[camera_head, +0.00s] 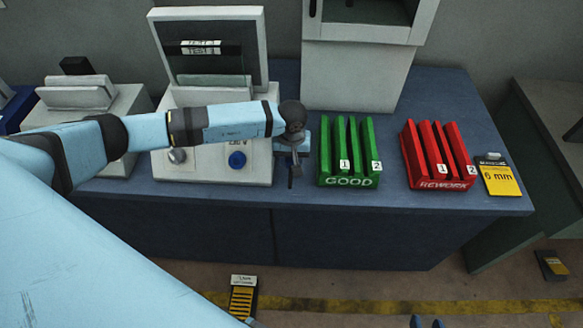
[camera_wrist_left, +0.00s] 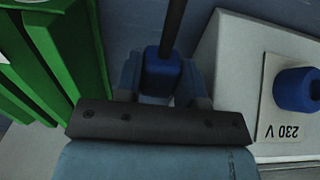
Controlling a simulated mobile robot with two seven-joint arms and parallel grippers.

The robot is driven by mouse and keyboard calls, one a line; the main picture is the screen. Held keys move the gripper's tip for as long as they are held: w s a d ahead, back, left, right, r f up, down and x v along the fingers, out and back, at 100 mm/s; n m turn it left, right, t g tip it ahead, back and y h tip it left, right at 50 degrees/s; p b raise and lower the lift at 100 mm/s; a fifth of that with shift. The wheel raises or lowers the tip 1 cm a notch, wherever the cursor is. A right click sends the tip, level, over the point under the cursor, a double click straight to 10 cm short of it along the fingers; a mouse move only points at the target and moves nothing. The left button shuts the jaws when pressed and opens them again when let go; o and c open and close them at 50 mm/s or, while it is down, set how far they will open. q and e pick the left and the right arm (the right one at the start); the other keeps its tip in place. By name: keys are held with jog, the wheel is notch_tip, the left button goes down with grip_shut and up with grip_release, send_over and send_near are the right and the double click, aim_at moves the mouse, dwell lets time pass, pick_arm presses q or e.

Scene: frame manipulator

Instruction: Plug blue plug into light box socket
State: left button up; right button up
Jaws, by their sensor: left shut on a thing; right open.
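My left gripper (camera_head: 291,166) is shut on the blue plug (camera_wrist_left: 161,73), and a dark cable rises from the plug in the left wrist view. In the head view the gripper hangs just right of the light box base, and the plug is mostly hidden there. The light box (camera_head: 211,172) has a dark upright screen. Its blue round socket (camera_head: 237,160) sits on the front panel, left of the gripper. In the left wrist view the socket (camera_wrist_left: 298,88) is on a plate marked 230 V, apart from the plug. Two fingertips of my right gripper (camera_head: 427,322) show apart at the bottom edge.
A green GOOD rack (camera_head: 348,182) stands close right of my left gripper. A red REWORK rack (camera_head: 440,185) and a yellow 6 mm sign (camera_head: 499,179) are further right. A grey device (camera_head: 92,105) stands left of the light box. The blue tabletop (camera_head: 395,185) is clear between the racks.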

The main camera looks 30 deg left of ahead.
aim_at(291, 160)
pick_arm(q)
notch_tip(291, 160, up, 15)
jog(key=b, duration=0.2)
jog(key=shift+f, duration=0.2)
jog(key=s+d+m, duration=0.2)
jog(key=s+m, duration=0.3)
jog(key=s, duration=0.2)
jog(key=shift+d, duration=0.4)
jog(key=shift+f, duration=0.15)
jog(key=shift+s, duration=0.15)
